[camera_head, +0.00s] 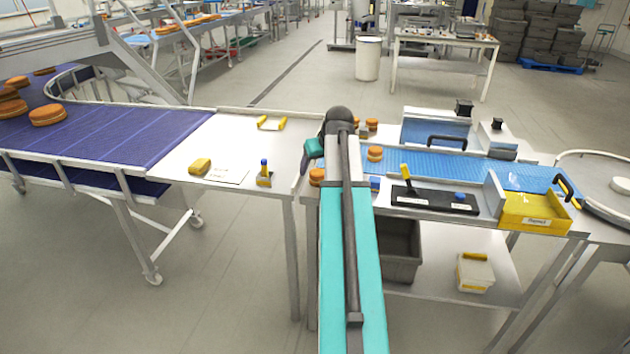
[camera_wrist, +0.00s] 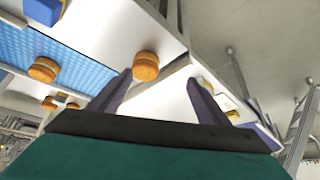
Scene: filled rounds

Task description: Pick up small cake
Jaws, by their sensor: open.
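Small round orange-brown cakes with a pale middle layer lie around the blue belt. One small cake (camera_head: 316,177) is at the near left end of the belt, partly hidden by my arm; in the wrist view a cake (camera_wrist: 145,66) shows just beyond my fingertips, closer to the left finger. Another cake (camera_head: 375,153) sits on the belt right of my arm, and it also shows in the wrist view (camera_wrist: 43,69). My gripper (camera_wrist: 160,78) is open with nothing between its fingers. In the head view my gripper (camera_head: 308,154) is partly hidden behind my arm.
The blue belt (camera_head: 450,163) runs right, with a black tray (camera_head: 435,203) and yellow bin (camera_head: 535,212) beside it. A white table (camera_head: 225,140) with yellow items stands left. Larger cakes (camera_head: 47,115) lie on the purple conveyor (camera_head: 120,135).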

